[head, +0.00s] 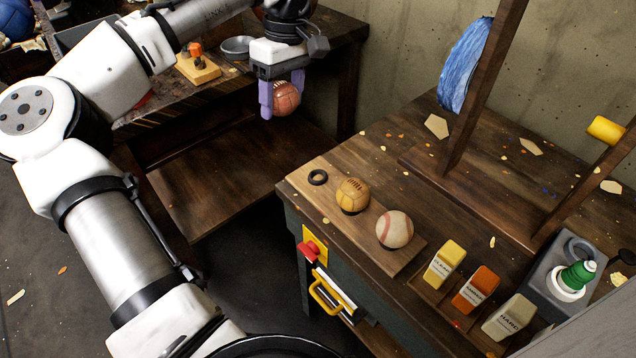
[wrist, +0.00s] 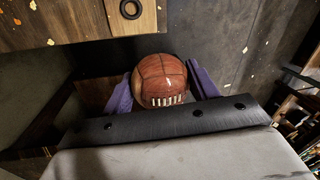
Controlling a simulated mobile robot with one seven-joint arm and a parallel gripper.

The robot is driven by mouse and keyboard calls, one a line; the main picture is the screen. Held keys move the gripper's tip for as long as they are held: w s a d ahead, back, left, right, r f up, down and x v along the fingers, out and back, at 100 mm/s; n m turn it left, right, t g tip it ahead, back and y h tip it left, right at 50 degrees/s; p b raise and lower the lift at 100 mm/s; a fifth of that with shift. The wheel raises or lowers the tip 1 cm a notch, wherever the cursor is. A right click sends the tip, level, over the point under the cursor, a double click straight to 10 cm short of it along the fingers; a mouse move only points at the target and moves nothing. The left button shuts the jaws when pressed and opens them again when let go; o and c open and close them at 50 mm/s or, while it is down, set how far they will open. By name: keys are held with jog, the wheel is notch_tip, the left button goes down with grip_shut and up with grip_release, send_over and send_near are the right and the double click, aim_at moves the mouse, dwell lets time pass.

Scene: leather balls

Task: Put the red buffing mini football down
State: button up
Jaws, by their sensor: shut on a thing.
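The red-brown mini football (head: 286,97) with white laces is held between the purple fingers of my gripper (head: 277,97). In the wrist view the ball (wrist: 161,78) sits between both purple fingertips of my gripper (wrist: 160,90). In the head view the gripper points down and the ball hangs in the air, left of the right-hand workbench (head: 440,190) and in front of the back bench (head: 230,85). One finger partly hides the ball in the head view.
On the right-hand bench a wooden board (head: 400,258) carries a black ring (head: 318,177), a tan ball (head: 352,195) and a baseball (head: 394,229). Labelled blocks (head: 475,289) stand at the front right. A wooden frame holds a blue wheel (head: 464,66). A metal dish (head: 237,47) is on the back bench.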

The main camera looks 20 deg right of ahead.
jog(key=s+d+r, duration=0.5)
jog(key=s+r, duration=0.1)
jog(key=r, duration=0.1)
jog(key=f, duration=0.6)
jog(key=f+b, duration=0.1)
jog(key=f, duration=1.3)
jog(key=shift+w+a+b, duration=0.15)
jog(key=shift+w+b, duration=0.1)
jog(key=shift+b, duration=0.05)
jog(key=shift+f, duration=0.1)
jog(key=o, duration=0.8)
jog(key=shift+o, duration=0.2)
notch_tip(320, 180, up, 12)
jog(key=w+d, duration=0.1)
jog(key=d, duration=0.1)
